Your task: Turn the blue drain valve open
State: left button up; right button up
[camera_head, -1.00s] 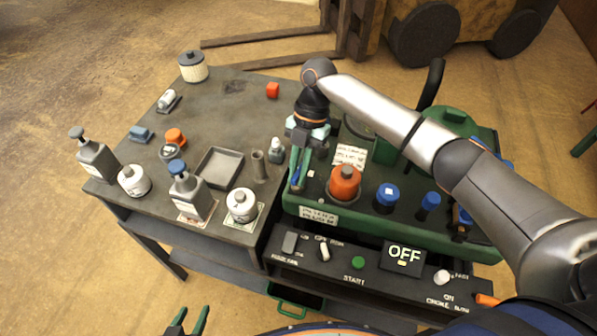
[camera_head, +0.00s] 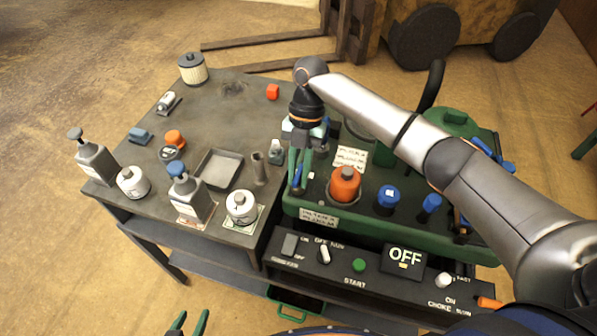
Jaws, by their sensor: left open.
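The blue drain valve looks to be the narrow blue piece (camera_head: 298,176) at the left end of the green mower deck (camera_head: 400,233) in the head view. My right gripper (camera_head: 298,184) points down there, with its green fingers on either side of the blue piece. The fingers hide much of it, so I cannot tell whether they press on it or how far it is turned. My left gripper (camera_head: 188,326) is open and empty at the bottom edge, well apart from the deck.
An orange-capped filter (camera_head: 345,185) and blue caps (camera_head: 388,197) stand on the deck right of my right gripper. The control panel (camera_head: 340,258) in front reads OFF. Bottles, white cans and a grey tray (camera_head: 220,169) stand on the left bench. My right arm crosses above the deck.

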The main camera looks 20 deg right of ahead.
jog(key=o, duration=0.3)
jog(key=shift+o, duration=0.2)
jog(key=v, duration=1.2)
jog(key=shift+r, duration=0.3)
